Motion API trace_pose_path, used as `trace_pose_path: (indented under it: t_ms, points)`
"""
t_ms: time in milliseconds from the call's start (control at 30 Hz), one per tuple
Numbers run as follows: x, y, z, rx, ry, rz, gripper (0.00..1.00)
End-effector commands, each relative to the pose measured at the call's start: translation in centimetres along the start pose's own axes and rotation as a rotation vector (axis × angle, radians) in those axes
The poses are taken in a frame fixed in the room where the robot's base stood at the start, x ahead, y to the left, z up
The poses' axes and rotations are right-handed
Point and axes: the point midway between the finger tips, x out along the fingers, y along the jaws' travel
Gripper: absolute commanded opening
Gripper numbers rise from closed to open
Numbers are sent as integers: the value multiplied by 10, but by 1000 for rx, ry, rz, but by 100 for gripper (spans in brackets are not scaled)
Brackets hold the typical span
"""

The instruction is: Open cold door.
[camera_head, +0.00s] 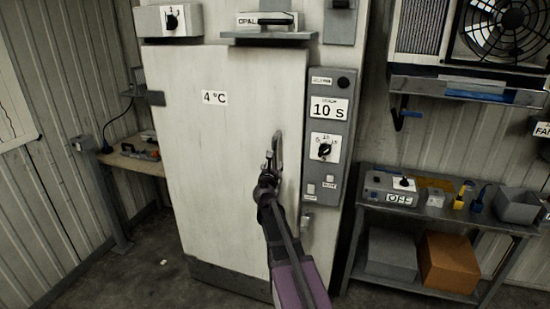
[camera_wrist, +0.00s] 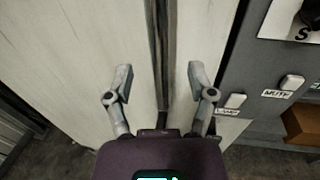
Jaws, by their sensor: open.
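The cold door (camera_head: 225,150) is a tall off-white panel with a 4 °C label, and it looks shut in its frame. Its handle (camera_head: 279,146) is a slim grey vertical bar near the door's right edge. My gripper (camera_head: 269,165) is in front of the door at the handle's lower part and hides some of it. In the wrist view my gripper (camera_wrist: 160,82) is open, with one finger on each side of a dark vertical bar (camera_wrist: 160,50), which looks like the handle. I cannot tell whether either finger touches it.
A grey control panel (camera_head: 326,140) with a dial and switches stands just right of the door. A shelf (camera_head: 440,211) with a switch box and bins is at right. A small bench (camera_head: 132,162) is at left.

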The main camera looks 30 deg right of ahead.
Motion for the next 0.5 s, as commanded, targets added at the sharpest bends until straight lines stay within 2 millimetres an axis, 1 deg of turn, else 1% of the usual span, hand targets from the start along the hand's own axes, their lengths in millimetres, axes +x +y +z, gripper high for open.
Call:
trace_pose_path:
  t_ms: [33, 200, 333, 500]
  points:
    - [12, 1, 0, 0, 0, -1, 71]
    - [37, 1, 0, 0, 0, 0, 71]
    - [53, 1, 0, 0, 0, 0, 71]
    - [66, 0, 0, 0, 0, 0, 71]
